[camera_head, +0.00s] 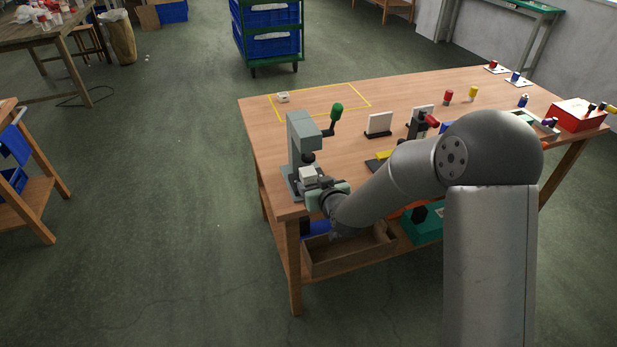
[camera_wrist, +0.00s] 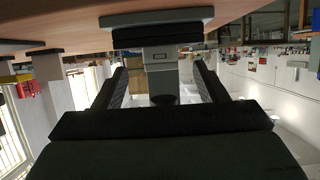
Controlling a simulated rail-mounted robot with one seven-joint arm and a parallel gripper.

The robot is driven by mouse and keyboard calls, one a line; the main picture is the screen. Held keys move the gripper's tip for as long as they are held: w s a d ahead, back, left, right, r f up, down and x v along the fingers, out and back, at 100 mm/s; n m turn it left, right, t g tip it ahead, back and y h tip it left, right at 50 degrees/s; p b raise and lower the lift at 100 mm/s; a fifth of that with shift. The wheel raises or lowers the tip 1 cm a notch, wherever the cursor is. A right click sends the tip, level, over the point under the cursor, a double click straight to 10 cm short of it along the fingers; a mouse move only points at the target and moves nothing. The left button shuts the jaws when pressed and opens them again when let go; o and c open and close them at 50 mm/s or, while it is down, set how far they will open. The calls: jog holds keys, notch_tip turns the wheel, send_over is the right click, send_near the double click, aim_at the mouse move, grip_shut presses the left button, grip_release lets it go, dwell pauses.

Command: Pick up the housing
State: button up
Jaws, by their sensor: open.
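The housing, a light grey block (camera_head: 308,173), sits in the grey-green pad printer (camera_head: 302,138) at the table's left end, below the dark pad. In the wrist view, which is upside down, the housing (camera_wrist: 161,72) shows a small dark rectangular mark and stands on a black holder (camera_wrist: 150,36). My gripper (camera_head: 314,184) is at the printer's front, level with the housing. In the wrist view my open gripper (camera_wrist: 158,80) has one finger on either side of the housing, with gaps visible. The housing's far side is hidden.
A yellow outline (camera_head: 352,90) on the table (camera_head: 250,118) holds a small white piece (camera_head: 282,97). The printer's green-knobbed lever (camera_head: 336,112) rises beside it. A white panel (camera_head: 379,124) stands to the right. Red and yellow cylinders and a red box (camera_head: 577,115) are farther right.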

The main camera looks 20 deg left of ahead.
aim_at(311, 177)
jog(key=x, duration=0.3)
jog(key=p+x, duration=0.1)
jog(key=x, duration=0.1)
jog(key=shift+w+a+r, duration=0.15)
jog(key=shift+w+a, duration=0.15)
jog(key=shift+c, duration=0.3)
jog(key=c, duration=1.1)
jog(key=shift+o, duration=0.2)
jog(key=shift+r, duration=0.1)
